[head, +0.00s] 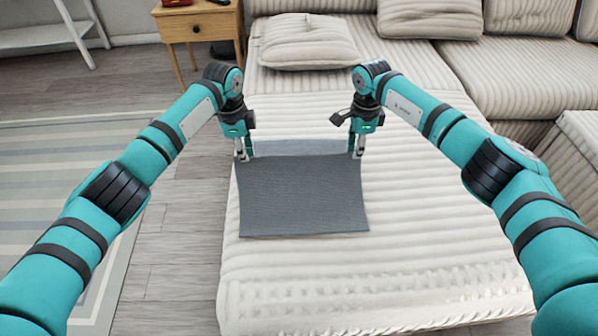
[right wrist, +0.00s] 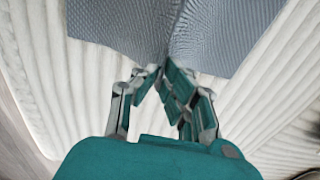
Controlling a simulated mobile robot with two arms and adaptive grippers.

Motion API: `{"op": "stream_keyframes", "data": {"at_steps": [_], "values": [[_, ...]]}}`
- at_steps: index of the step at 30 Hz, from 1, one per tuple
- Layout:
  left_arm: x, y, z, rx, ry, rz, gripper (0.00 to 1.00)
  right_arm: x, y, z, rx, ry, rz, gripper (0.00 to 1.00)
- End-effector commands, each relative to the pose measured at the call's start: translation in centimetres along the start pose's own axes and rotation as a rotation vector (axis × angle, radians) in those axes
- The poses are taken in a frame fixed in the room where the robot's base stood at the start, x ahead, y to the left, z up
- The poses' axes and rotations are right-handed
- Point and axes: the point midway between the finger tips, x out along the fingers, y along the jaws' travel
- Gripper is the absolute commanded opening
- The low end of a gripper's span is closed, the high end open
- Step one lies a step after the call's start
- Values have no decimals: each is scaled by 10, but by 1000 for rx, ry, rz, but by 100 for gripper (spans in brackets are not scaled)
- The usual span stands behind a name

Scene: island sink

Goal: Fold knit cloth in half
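The grey knit cloth (head: 300,200) lies on the cream ribbed chaise. A darker panel faces me, and a lighter strip shows beyond its far edge, between my grippers. My left gripper (head: 243,157) is at the far left corner of the dark panel, its fingers close together on the cloth. My right gripper (head: 356,157) is at the far right corner. In the right wrist view, the fingers (right wrist: 163,72) meet on the edge of the cloth (right wrist: 225,35), which creases up from the fingertips. The exact pinch of the left fingers is small in view.
The cream chaise (head: 430,250) has free room right of the cloth and in front of it. Pillows (head: 308,42) lie at the back. A wooden side table (head: 199,25) stands at the back left. Wooden floor and a striped rug (head: 50,200) lie to the left.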

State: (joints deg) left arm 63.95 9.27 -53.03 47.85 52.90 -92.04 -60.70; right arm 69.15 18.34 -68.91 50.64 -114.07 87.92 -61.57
Motion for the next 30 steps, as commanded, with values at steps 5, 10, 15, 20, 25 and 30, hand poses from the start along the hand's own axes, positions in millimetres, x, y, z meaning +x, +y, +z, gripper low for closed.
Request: {"op": "stream_keyframes", "data": {"at_steps": [5,10,15,20,25,30], "values": [[-40,0,-4,-1,-68,1,0,-42,0,0,1,2,0,0],[-70,0,-6,-1,-66,1,0,-72,0,0,1,3,0,0],[-100,0,-9,0,-66,0,0,-102,0,0,1,2,0,0],[-127,0,-11,0,-65,1,0,-128,0,0,1,2,0,0],[-147,0,-12,0,-66,1,0,-149,0,1,1,2,1,0],[-156,0,-13,0,-65,1,0,-158,0,1,0,2,1,0]]}}
